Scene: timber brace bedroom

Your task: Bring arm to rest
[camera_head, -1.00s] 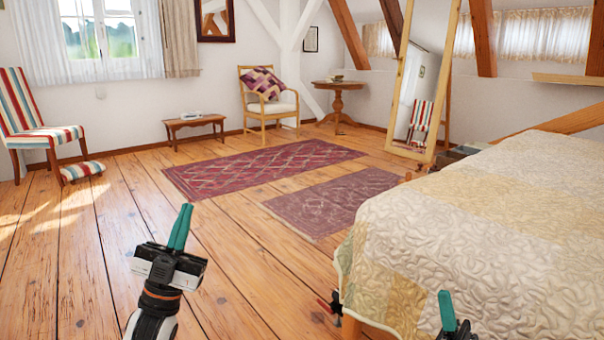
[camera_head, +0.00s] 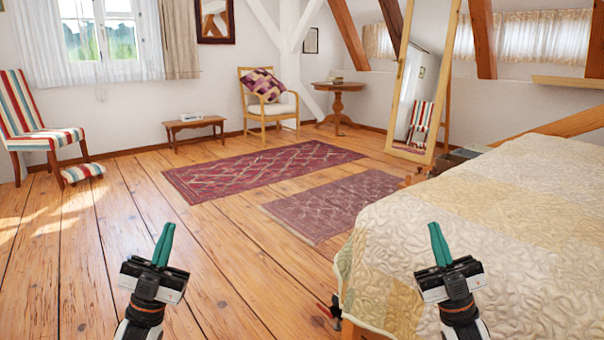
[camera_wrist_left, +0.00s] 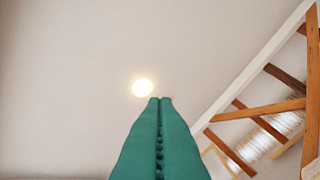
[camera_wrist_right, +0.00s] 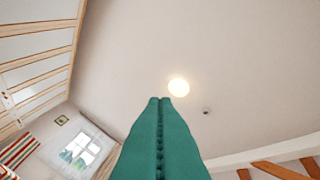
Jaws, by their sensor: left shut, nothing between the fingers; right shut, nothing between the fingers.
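My left gripper (camera_head: 165,240) is at the lower left of the head view, above the plank floor, pointing up with its teal fingers together and empty. In the left wrist view its closed fingers (camera_wrist_left: 160,102) point toward the ceiling. My right gripper (camera_head: 436,236) is at the lower right of the head view, in front of the bed, also upright, shut and empty. In the right wrist view its closed fingers (camera_wrist_right: 160,102) point toward the ceiling too.
The quilted bed (camera_head: 500,220) fills the right side, close to my right gripper. A red and black object (camera_head: 330,308) is at its near corner. Two rugs (camera_head: 262,168) lie on the wooden floor (camera_head: 80,270). A striped chair (camera_head: 40,125) stands far left. The floor ahead is open.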

